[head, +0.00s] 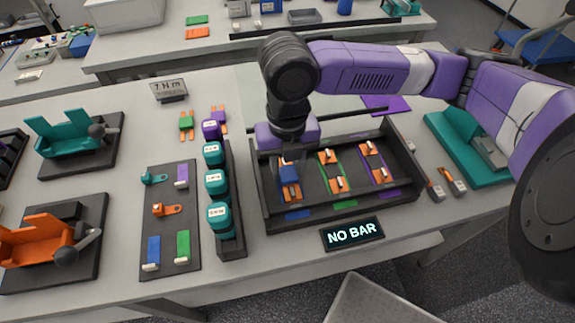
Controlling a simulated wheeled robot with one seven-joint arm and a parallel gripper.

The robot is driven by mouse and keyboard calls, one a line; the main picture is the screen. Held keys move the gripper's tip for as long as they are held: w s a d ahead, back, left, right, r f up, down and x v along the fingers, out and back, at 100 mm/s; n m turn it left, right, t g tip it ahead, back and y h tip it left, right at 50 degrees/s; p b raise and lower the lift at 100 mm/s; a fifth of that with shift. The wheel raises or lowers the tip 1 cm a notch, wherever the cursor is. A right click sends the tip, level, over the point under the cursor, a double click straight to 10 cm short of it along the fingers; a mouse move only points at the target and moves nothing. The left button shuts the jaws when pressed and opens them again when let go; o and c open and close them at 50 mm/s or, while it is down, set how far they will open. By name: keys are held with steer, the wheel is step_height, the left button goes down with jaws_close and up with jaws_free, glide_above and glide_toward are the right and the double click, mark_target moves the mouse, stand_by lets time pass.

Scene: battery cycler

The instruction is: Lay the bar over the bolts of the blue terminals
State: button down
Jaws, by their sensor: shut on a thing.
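The blue-marked bay is the leftmost in the black tray (335,215), with a blue tab (297,214) at its front edge. An orange terminal (291,193) shows at the near end of that bay; the far end and the bolts are mostly hidden. My gripper (287,160) points down over this bay, shut on a small blue piece (289,175), which appears to be the bar. The piece is at or just above the terminals; whether it touches the bolts cannot be told. A display (352,233) in front of the tray reads "NO BAR".
Right of my gripper are a green-marked bay (345,204) and a purple-marked bay (388,195) with orange terminals. A teal fixture (455,130) stands right.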

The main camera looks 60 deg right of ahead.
steer(key=shift+f+b, duration=0.35)
steer(key=shift+b, duration=0.05)
stand_by(0.4)
steer(key=c, duration=0.9)
jaws_free()
steer(key=shift+r, duration=3.9)
